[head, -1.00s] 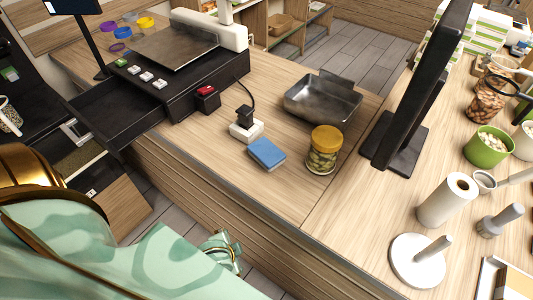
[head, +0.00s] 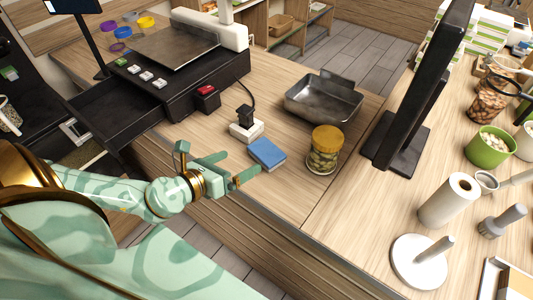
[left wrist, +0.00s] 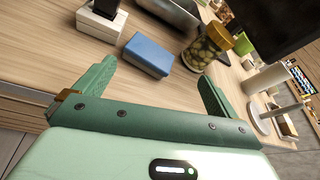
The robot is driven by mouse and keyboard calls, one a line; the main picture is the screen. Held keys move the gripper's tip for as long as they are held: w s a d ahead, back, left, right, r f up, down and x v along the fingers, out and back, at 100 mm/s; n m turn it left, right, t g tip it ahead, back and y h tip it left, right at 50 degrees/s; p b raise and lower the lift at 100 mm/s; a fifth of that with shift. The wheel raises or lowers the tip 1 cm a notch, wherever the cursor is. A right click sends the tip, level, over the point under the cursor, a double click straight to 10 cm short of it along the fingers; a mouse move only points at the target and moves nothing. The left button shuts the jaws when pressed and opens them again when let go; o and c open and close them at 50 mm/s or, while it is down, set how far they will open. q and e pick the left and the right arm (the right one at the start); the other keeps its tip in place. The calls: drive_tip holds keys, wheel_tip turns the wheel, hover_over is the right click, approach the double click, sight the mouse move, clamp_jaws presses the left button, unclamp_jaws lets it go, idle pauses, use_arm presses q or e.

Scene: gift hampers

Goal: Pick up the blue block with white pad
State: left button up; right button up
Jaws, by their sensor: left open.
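The blue block (head: 267,153) lies flat on the wooden counter, with a thin pale layer along its lower edge. It also shows in the left wrist view (left wrist: 148,55), ahead of my left gripper and between the lines of its fingers. My left gripper (head: 238,168) is open and empty, just to the left of the block in the head view and apart from it. In the left wrist view its two green fingers (left wrist: 155,83) are spread wide. My right gripper is not in view.
A white socket block with a black plug (head: 246,129) stands close behind the blue block. A yellow-lidded jar (head: 325,149) stands to its right. A metal tray (head: 322,103) lies behind. A black monitor stand (head: 396,146) is farther right. Bare counter lies in front of the block.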

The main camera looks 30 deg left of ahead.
sight(271, 150)
use_arm(q)
drive_tip(key=a+m, duration=0.1)
drive_tip(key=m, duration=0.1)
drive_tip(key=a+f+m+g+h, duration=0.1)
drive_tip(key=m, duration=0.1)
drive_tip(key=shift+a+f+m, duration=0.15)
drive_tip(key=shift+m, duration=0.25)
drive_tip(key=x, duration=1)
drive_tip(key=b+x, duration=0.1)
drive_tip(key=x, duration=0.4)
drive_tip(key=shift+w+d+f, duration=0.15)
drive_tip(key=shift+d, duration=0.2)
drive_tip(key=c, duration=0.6)
